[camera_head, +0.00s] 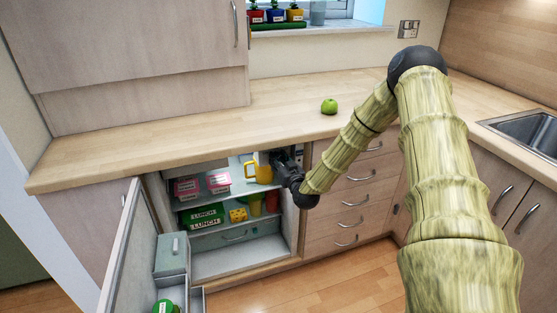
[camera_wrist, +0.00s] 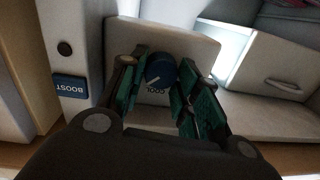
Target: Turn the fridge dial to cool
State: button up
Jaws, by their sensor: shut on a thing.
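The fridge dial (camera_wrist: 161,70) is a round dark blue knob with a white pointer line, set on a pale housing (camera_wrist: 190,45). The pointer slants to the lower left in the wrist view. The word COOL shows just below the dial, partly between my fingers. My gripper (camera_wrist: 165,78) has its green-padded fingers on both sides of the dial, closed on it. In the head view my gripper (camera_head: 284,163) reaches into the upper right of the open fridge (camera_head: 237,262) and hides the dial.
A blue BOOST button (camera_wrist: 70,88) and a dark round spot are left of the dial. A yellow mug (camera_head: 261,173), pink tubs (camera_head: 218,182) and green LUNCH boxes (camera_head: 206,216) stand on the shelves. The fridge door (camera_head: 125,255) is open at left. A green apple (camera_head: 329,106) sits on the counter.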

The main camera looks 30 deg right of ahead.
jog(key=n, duration=0.4)
jog(key=shift+a+n+g+h, duration=0.1)
jog(key=shift+n+g+h, duration=0.2)
jog(key=shift+n, duration=1.9)
jog(key=o, duration=1)
jog(key=v, duration=1.2)
jog(key=shift+f, duration=0.1)
